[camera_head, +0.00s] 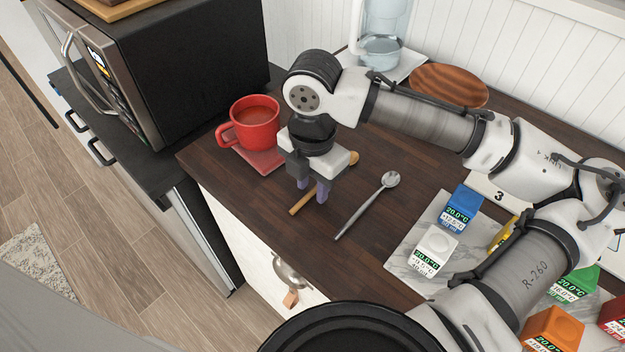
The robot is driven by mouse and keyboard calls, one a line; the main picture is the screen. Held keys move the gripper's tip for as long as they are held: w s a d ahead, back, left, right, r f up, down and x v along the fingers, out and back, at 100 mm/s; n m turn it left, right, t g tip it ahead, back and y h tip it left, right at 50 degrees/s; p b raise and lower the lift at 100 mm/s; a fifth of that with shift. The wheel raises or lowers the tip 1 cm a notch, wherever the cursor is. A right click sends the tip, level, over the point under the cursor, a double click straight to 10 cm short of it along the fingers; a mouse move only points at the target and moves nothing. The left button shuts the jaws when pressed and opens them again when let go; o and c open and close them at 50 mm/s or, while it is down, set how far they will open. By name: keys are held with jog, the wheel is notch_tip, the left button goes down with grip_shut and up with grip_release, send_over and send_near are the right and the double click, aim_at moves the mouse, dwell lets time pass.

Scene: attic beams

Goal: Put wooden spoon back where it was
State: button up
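The wooden spoon (299,206) lies slantwise on the dark wooden countertop (265,205), with its bowl end at the upper right and its handle end toward the front edge. My gripper (312,193) points down over the middle of the handle. Its two fingers are apart, with the handle passing at or between their tips. I cannot tell whether they touch it. The gripper body hides part of the spoon.
A metal spoon (367,205) lies just right of my gripper. A red mug (254,124) stands on a red coaster (262,160) to the left. A marble board (410,255) with several coloured display cubes is at right. A striped wooden plate (449,84) and a glass jug (381,50) stand behind.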

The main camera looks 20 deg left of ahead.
aim_at(313, 189)
notch_tip(313, 189, up, 12)
jog(key=shift+r+b, duration=0.2)
jog(key=shift+b, duration=0.25)
dwell(0.6)
